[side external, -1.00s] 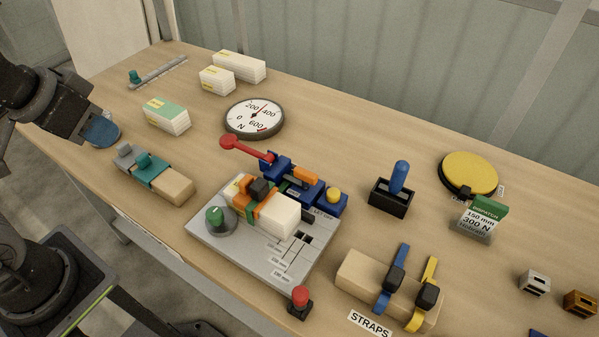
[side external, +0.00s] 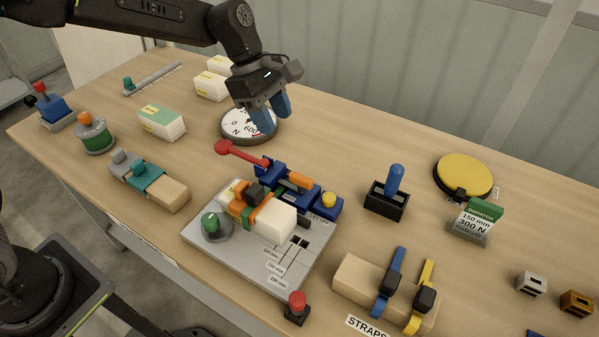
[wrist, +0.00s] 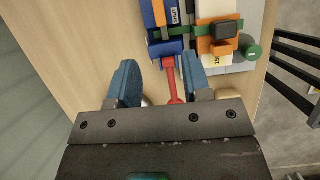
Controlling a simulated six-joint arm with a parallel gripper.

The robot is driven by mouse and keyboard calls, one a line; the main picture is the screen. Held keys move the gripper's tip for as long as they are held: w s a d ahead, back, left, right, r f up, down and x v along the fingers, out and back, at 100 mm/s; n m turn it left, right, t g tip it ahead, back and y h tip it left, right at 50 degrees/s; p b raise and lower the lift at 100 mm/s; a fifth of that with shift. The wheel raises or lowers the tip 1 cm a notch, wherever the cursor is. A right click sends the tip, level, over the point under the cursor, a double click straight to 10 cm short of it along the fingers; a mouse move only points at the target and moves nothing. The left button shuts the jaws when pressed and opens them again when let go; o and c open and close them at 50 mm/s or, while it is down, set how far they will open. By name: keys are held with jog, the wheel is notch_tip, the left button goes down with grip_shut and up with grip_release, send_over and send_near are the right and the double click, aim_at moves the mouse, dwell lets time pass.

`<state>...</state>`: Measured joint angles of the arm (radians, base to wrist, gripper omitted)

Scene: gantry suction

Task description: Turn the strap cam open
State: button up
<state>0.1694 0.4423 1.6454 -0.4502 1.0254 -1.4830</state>
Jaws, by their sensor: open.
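My gripper (side external: 274,122) hangs over the dial gauge, just beyond the red lever. Its two blue fingers are apart, and nothing is held. The red lever (side external: 242,153) has a round knob and joins the blue tensioner unit (side external: 302,189). In the wrist view the lever (wrist: 168,75) shows between the fingers (wrist: 158,60); contact is not visible. On the grey fixture plate (side external: 208,257), a white pack (side external: 275,219) carries an orange strap with a black cam block (side external: 254,195). A green knob (side external: 210,222) stands at the plate's left. I cannot tell which part is the strap cam.
The dial gauge (side external: 235,127) is partly hidden under my gripper. A blue-handled black box (side external: 386,204), a yellow disc (side external: 464,175) and a block with two straps (side external: 352,273) stand to the right. A red button (side external: 297,302) sits at the plate's front corner.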

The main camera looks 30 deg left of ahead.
aim_at(301, 176)
jog(key=x, duration=1.4)
jog(key=shift+w+d+f, duration=0.1)
jog(key=shift+w+d, duration=0.05)
jog(key=shift+c, duration=0.3)
grip_shut()
